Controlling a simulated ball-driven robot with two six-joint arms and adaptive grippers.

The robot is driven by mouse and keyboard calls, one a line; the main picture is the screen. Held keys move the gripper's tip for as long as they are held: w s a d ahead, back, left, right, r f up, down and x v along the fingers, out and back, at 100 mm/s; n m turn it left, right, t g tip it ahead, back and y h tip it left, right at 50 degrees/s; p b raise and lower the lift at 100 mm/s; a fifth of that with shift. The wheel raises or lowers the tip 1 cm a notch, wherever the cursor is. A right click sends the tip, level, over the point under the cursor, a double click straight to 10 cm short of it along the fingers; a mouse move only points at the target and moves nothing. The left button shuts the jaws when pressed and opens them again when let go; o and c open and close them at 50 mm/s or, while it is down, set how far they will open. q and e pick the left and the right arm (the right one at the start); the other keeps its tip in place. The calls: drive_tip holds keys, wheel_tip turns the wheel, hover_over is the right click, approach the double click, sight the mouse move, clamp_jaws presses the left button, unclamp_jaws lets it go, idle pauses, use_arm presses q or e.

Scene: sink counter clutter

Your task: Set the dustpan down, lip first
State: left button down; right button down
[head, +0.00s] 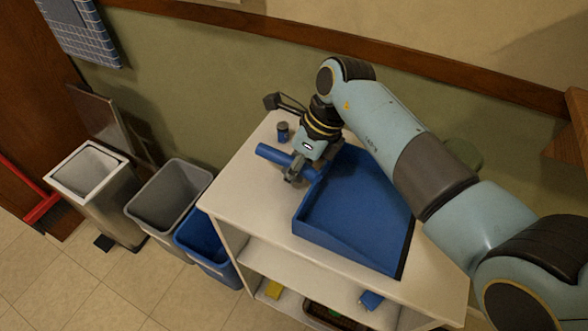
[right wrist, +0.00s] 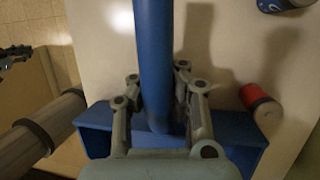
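The blue dustpan (head: 350,215) is over the white cart top in the head view, its wide open side with a dark edge towards the lower right. Its round handle (head: 270,154) points to the upper left. My right gripper (head: 297,172) is at the handle close to the pan. In the right wrist view the two fingers (right wrist: 160,108) lie on both sides of the blue handle (right wrist: 153,55), closed on it. Part of the pan (right wrist: 95,130) shows behind the fingers. I cannot tell whether the pan's underside touches the cart top.
The white cart (head: 235,195) has bare top at its left. A small dark can (head: 283,132) stands near the handle; a red-ended cylinder (right wrist: 260,102) shows in the wrist view. A grey bin (head: 165,205), a blue bin (head: 207,245) and a metal bin (head: 95,190) stand left of the cart.

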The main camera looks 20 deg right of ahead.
drive_tip(key=c, duration=1.5)
unclamp_jaws()
drive_tip(key=shift+o, duration=0.2)
